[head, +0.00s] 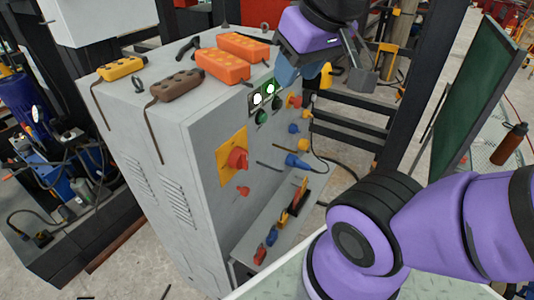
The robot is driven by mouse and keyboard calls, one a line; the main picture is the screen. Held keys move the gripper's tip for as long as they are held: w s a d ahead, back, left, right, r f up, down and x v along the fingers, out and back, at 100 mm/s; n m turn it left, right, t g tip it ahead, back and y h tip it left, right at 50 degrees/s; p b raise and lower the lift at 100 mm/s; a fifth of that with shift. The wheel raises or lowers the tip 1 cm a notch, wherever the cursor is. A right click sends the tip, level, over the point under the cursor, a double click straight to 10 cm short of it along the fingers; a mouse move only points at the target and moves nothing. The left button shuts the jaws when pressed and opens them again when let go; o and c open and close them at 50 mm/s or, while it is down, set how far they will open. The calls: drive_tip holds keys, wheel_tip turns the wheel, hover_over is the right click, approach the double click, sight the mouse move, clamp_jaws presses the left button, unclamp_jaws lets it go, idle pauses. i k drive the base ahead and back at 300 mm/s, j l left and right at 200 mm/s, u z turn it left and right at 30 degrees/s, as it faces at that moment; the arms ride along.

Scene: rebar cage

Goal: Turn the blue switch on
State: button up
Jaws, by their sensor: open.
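The grey control cabinet (205,150) stands in the middle of the head view, with switches and knobs on its right-hand face. A small blue knob (294,128) sits on this face among red and yellow ones. A larger blue fitting (293,160) with a cable is lower down. I cannot tell which is the blue switch, or its position. My gripper (325,75) is open at the cabinet's upper right, above the small blue knob and apart from it. A bluish part (287,73) shows at its left side. Whether the fingers touch anything is unclear.
Orange power strips (222,66), a yellow one (122,68) and a brown one (177,86) lie on the cabinet top. A big red knob (237,158) on a yellow plate and a low shelf (272,235) are on its face. A green board (475,95) stands right.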

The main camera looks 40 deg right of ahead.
sight(293, 128)
drive_tip(key=k, duration=0.65)
drive_tip(key=j+z, duration=0.1)
drive_tip(key=z, duration=1.3)
drive_tip(key=j+z, duration=0.25)
drive_tip(key=j, duration=0.7)
drive_tip(key=k, duration=0.05)
